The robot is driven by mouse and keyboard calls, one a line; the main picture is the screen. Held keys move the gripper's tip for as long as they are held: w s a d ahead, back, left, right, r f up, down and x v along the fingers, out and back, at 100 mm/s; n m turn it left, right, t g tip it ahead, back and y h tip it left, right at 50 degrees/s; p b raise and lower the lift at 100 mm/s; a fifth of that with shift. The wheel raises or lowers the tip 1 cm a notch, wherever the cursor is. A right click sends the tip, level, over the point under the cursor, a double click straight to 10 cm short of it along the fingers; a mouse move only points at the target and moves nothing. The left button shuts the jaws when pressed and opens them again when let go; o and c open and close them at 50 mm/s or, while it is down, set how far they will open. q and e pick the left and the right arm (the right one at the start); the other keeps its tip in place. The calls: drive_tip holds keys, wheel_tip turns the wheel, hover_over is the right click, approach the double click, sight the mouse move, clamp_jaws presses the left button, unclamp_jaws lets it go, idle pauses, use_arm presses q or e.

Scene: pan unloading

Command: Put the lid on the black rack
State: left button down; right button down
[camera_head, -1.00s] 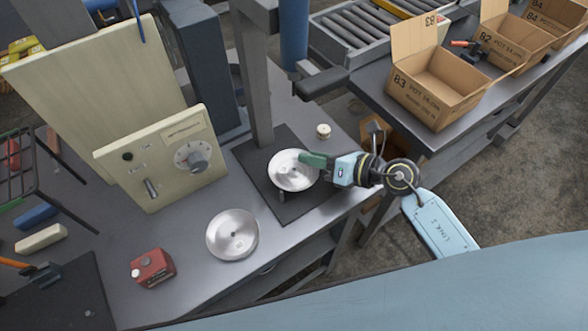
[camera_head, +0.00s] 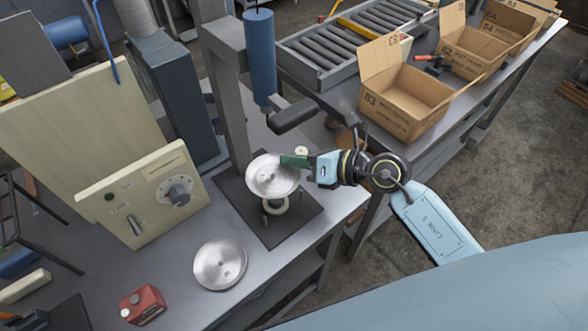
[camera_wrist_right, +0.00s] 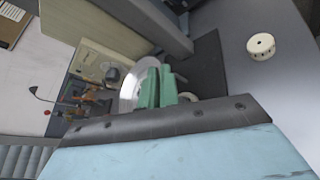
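A round shiny metal lid (camera_head: 270,178) with a small central knob is at the right gripper's fingers, above a black mat (camera_head: 304,212). My right gripper (camera_head: 292,161) has its green fingers at the lid's right rim and looks shut on it. In the wrist view the lid (camera_wrist_right: 130,88) is beside the green fingers (camera_wrist_right: 157,88). Under the lid a cream ring on a grey stand (camera_head: 276,206) shows, apart from it. A dark wire rack (camera_head: 40,207) is cut off at the left edge; only thin bars show. My left gripper is not in view.
A second shiny round dish (camera_head: 220,264) lies on the grey table, with a red box (camera_head: 142,304) near it. A cream control panel (camera_head: 150,200) stands at left. A grey post (camera_head: 226,110) rises behind the mat. A small cream cylinder (camera_head: 301,151) is behind the gripper.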

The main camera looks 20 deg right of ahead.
drive_tip(key=d+r+m+t+h+b, duration=0.3)
drive_tip(key=d+r+m+b, duration=0.1)
drive_tip(key=d+r+b, duration=0.15)
drive_tip(key=a+f+n+g+y+p, duration=0.3)
drive_tip(key=a+n+p, duration=0.1)
drive_tip(key=a+p, duration=0.1)
drive_tip(key=shift+a+p, duration=0.25)
drive_tip(key=shift+p, duration=0.1)
idle(0.4)
wheel_tip(320, 180, down, 6)
drive_tip(key=shift+r+b, duration=0.1)
drive_tip(key=shift+b, duration=0.6)
wheel_tip(320, 180, down, 3)
drive_tip(key=shift+r, duration=0.15)
drive_tip(key=shift+f, duration=0.55)
